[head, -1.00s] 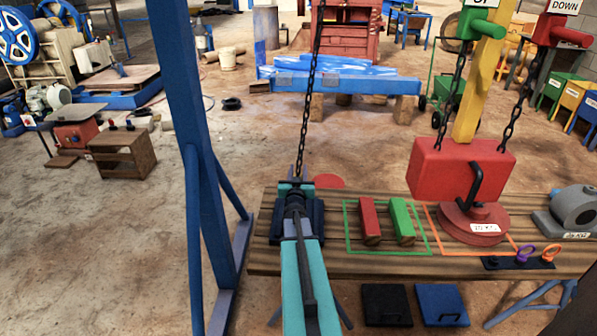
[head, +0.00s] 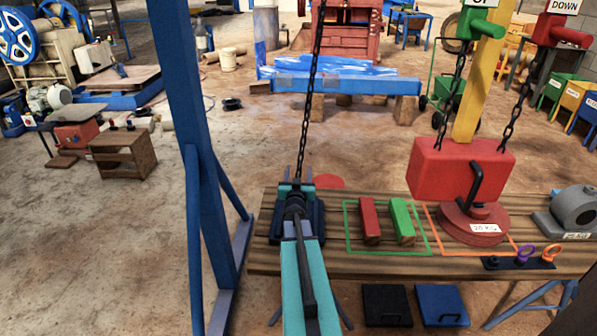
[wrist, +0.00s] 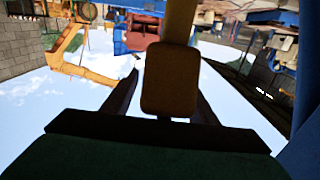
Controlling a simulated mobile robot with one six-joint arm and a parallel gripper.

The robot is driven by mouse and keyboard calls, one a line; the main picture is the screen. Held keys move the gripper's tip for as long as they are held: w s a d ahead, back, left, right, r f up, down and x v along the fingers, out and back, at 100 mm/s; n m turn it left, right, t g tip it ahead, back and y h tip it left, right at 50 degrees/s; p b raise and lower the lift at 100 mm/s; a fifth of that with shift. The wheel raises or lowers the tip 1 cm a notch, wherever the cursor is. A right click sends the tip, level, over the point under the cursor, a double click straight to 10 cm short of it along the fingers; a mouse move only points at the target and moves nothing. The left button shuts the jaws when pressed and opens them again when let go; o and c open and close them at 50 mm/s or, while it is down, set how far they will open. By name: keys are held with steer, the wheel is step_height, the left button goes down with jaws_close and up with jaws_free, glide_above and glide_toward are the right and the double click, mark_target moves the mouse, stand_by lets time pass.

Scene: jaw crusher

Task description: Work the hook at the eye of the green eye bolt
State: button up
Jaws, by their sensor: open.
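My gripper (head: 296,190) is over the left end of the wooden bench, seen from behind. A dark chain (head: 309,95) hangs down to it. In the wrist view my gripper's two dark fingers (wrist: 163,92) stand apart, with a yellow-brown block (wrist: 170,85) on a post between them; I cannot tell whether they touch it. A dark plate (head: 537,263) at the bench's right front bears a purple eye bolt (head: 523,252) and an orange one (head: 551,251). I cannot make out a green eye bolt or the hook's tip.
A red block (head: 462,167) hangs on two chains above a red 20 KG weight (head: 474,226) with a black hook. Red (head: 369,220) and green (head: 402,220) bars lie on the bench (head: 340,262). A blue post (head: 190,140) stands left of my arm.

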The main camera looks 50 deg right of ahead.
steer(key=shift+b+v, duration=0.55)
steer(key=shift+v, duration=3.05)
steer(key=shift+s+a+r+p, duration=0.15)
steer(key=shift+a+r+p, duration=0.05)
steer(key=shift+p, duration=0.25)
steer(key=p+v, duration=0.4)
steer(key=p, duration=0.4)
steer(key=shift+s+a, duration=0.15)
steer(key=shift+a, duration=0.15)
steer(key=shift+f, duration=0.1)
steer(key=shift+a, duration=0.15)
